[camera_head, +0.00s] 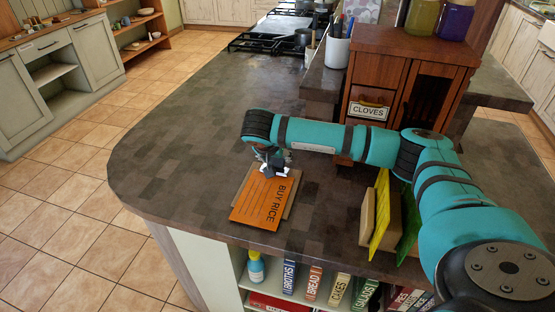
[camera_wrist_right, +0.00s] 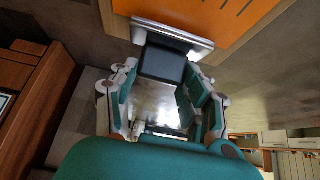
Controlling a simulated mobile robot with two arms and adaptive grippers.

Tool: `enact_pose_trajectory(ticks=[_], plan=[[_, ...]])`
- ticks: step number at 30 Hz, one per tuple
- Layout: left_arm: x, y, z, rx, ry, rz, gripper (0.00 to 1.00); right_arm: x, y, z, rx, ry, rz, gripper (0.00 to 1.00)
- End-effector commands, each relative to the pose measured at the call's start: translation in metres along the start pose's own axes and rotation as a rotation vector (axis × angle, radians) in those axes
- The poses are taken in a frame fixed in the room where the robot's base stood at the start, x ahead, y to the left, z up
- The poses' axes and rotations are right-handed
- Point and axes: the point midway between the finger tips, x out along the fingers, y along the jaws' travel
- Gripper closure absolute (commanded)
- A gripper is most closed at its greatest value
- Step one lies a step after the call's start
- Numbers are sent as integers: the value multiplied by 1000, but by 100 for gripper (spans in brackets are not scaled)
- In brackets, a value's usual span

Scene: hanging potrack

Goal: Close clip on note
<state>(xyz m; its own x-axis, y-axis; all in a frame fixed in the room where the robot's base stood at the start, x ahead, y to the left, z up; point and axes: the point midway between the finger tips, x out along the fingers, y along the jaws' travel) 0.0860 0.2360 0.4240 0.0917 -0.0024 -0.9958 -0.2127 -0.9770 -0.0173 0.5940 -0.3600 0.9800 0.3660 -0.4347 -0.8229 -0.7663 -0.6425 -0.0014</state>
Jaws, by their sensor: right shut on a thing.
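The orange note (camera_head: 262,202) reading "BUY RICE" lies on a brown board (camera_head: 291,208) near the counter's front edge. Its orange face also shows at the top of the right wrist view (camera_wrist_right: 215,12). The clip (camera_head: 275,171) is at the note's upper end, partly hidden by my gripper. In the wrist view the clip has a silver bar (camera_wrist_right: 175,34) along the note's edge and a dark block (camera_wrist_right: 163,65). My right gripper (camera_head: 268,160) is shut on the clip, with its fingers on both sides of the dark block. I cannot tell whether the clip is fully closed. My left gripper is not in view.
A wooden cabinet (camera_head: 401,68) with a "CLOVES" drawer stands behind my right arm. Yellow (camera_head: 379,209) and green upright boards stand right of the note. Books (camera_head: 312,282) fill a shelf below the counter. The counter (camera_head: 190,130) left of the note is clear.

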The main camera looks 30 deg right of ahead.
Motion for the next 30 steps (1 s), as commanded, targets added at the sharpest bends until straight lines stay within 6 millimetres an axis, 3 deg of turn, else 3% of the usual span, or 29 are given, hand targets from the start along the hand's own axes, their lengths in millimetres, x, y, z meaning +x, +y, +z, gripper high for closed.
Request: enact_pose_trajectory(ticks=[1,9,26,27,30], plan=[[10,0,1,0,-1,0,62,2,0,4,-2,32,-2,85],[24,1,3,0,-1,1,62,-1,0,7,0,146,0,85],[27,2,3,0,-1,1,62,-4,0,7,-1,182,2,85],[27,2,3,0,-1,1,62,-4,0,7,-1,182,2,52],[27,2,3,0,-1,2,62,-3,0,7,-1,182,2,39]])
